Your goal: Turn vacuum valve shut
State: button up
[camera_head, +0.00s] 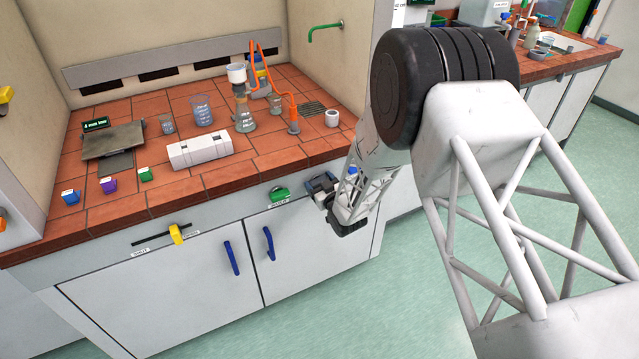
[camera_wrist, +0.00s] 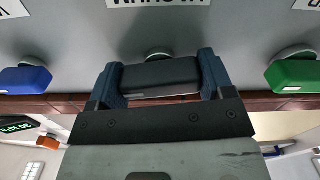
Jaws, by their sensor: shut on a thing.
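In the wrist view a dark grey valve handle (camera_wrist: 160,74) sits on the grey front panel, under a partly cut-off, upside-down label that seems to read vacuum (camera_wrist: 160,3). My gripper (camera_wrist: 160,66) has its two blue fingers on either side of this handle and is shut on it. The handle lies level across the picture, its round stem partly showing behind. In the head view my gripper (camera_head: 322,190) is at the bench's front panel, right of the green valve handle (camera_head: 279,194); the held handle is hard to make out there.
In the wrist view a blue handle (camera_wrist: 25,80) is to the left and a green handle (camera_wrist: 292,76) to the right, both apart from my fingers. The tiled bench top (camera_head: 240,165) carries glassware and a white box (camera_head: 200,150). A yellow handle (camera_head: 176,234) is further left.

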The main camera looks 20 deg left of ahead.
jog(key=shift+m, duration=0.9)
jog(key=o, duration=0.6)
jog(key=shift+o, duration=0.2)
jog(key=shift+s, duration=0.1)
jog(key=v, duration=0.7)
jog(key=shift+s+d, duration=0.25)
jog(key=shift+d, duration=0.1)
jog(key=shift+r, duration=0.1)
